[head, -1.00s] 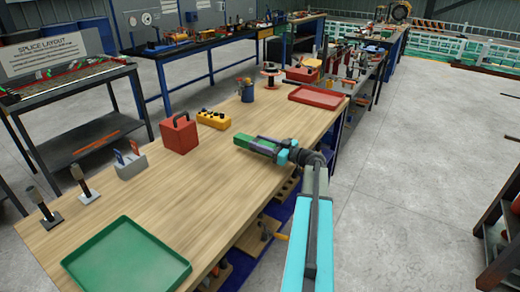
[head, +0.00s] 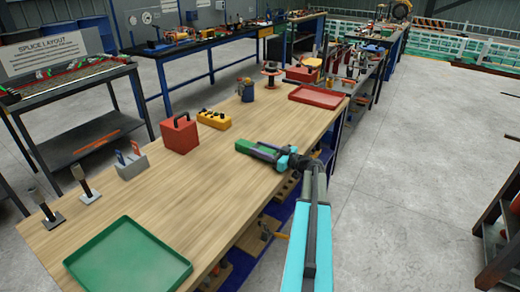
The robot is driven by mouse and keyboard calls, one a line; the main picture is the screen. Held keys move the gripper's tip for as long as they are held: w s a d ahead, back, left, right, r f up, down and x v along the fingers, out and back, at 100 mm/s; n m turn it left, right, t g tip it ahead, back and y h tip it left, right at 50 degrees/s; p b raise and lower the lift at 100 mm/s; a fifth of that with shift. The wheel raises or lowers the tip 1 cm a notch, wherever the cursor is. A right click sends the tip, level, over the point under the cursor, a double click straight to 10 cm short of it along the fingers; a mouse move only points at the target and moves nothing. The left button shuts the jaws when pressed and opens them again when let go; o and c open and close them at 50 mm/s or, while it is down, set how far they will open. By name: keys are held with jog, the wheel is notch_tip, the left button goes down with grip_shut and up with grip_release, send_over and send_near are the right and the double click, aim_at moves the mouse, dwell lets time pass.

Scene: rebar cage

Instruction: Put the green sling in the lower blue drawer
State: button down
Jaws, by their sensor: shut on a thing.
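The green sling (head: 246,147) shows as a small green bundle over the right half of the wooden bench top. My gripper (head: 262,150) is shut on it, with the dark jaws along its right part. The bundle is at or just above the wood; I cannot tell whether it touches. Blue parts (head: 258,238) show under the bench's right edge, but I cannot make out a lower blue drawer there; my arm hides part of that side.
On the bench (head: 200,195) are a green tray (head: 128,258), a red box (head: 180,136), a yellow block (head: 214,119), a grey caddy (head: 132,162) and a red tray (head: 318,97). The middle of the top is clear. Open floor (head: 420,150) lies to the right.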

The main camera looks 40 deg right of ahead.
aim_at(276, 154)
jog(key=c, duration=1.1)
grip_release()
jog(key=shift+f, duration=0.1)
jog(key=b+v, duration=0.2)
jog(key=v, duration=1)
